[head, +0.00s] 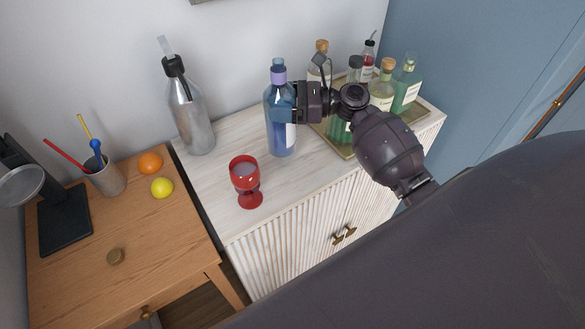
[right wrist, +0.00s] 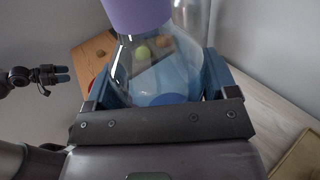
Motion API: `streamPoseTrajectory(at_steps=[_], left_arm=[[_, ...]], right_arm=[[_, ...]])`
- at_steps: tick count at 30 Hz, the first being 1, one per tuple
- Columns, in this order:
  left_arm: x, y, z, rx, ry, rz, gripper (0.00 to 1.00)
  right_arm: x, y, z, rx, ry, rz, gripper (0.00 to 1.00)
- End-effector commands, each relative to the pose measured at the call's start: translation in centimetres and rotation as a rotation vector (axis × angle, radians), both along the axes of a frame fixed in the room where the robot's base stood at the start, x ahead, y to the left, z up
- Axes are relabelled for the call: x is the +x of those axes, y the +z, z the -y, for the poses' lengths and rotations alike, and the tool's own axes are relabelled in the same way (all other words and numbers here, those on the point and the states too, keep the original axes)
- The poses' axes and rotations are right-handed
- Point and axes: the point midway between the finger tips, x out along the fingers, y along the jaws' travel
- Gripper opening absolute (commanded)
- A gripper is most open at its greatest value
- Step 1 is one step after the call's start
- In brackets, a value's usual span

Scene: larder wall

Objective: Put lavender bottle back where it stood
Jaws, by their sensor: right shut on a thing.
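The lavender bottle (head: 281,135) is blue glass with a lavender neck band and a pale label. It is upright at the white cabinet top, left of the tray; I cannot tell whether its base touches the surface. My right gripper (head: 291,103) is shut on its upper body, coming from the right. In the right wrist view the bottle's lavender neck (right wrist: 138,14) and clear shoulder (right wrist: 165,75) show between the fingers. Another dark gripper, my left (right wrist: 58,79), shows small at the left of that view, apart from the bottle; its opening is unclear.
A gold-rimmed tray (head: 343,152) with several bottles stands right of the lavender bottle. A red goblet (head: 246,182) stands in front-left, and a grey siphon bottle (head: 191,118) behind-left. Bare cabinet top (head: 222,145) lies between them. A wooden table (head: 165,235) adjoins at left.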

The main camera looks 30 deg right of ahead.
Motion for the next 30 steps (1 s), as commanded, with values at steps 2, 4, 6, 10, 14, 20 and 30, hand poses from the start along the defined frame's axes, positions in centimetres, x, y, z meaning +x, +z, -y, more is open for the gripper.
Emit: streamPoseTrajectory(at_steps=[2, 4, 6, 10, 14, 20, 30], left_arm=[[0.2, -0.8, 0.0, 0.0, 0.0, 0.005, 0.6], [0.3, -1.2, 0.0, 0.0, -0.002, 0.008, 0.6], [0.5, -1.5, 0.1, 0.0, -0.002, 0.013, 0.6], [0.9, -1.6, 0.2, 0.0, -0.005, 0.026, 0.6], [1.2, -1.7, 0.2, 0.0, -0.006, 0.035, 0.6], [1.4, -1.7, 0.2, 0.001, -0.008, 0.037, 0.6], [1.5, -1.6, 0.2, 0.002, -0.01, 0.037, 0.6]], right_arm=[[-0.1, 1.2, 1.7, -0.007, -0.003, 0.01, 0.05], [-0.3, 2.5, 2.9, -0.009, -0.006, 0.01, 0.05], [-0.6, 4.0, 3.9, -0.009, -0.007, 0.009, 0.05], [-1.4, 7.0, 5.1, -0.01, -0.006, 0.008, 0.05], [-2.3, 9.9, 5.4, -0.009, -0.001, 0.007, 0.05], [-3.6, 13.4, 4.9, -0.006, 0.012, 0.006, 0.05], [-3.9, 11.3, 4.3, 0.001, 0.01, -0.003, 0.05]])
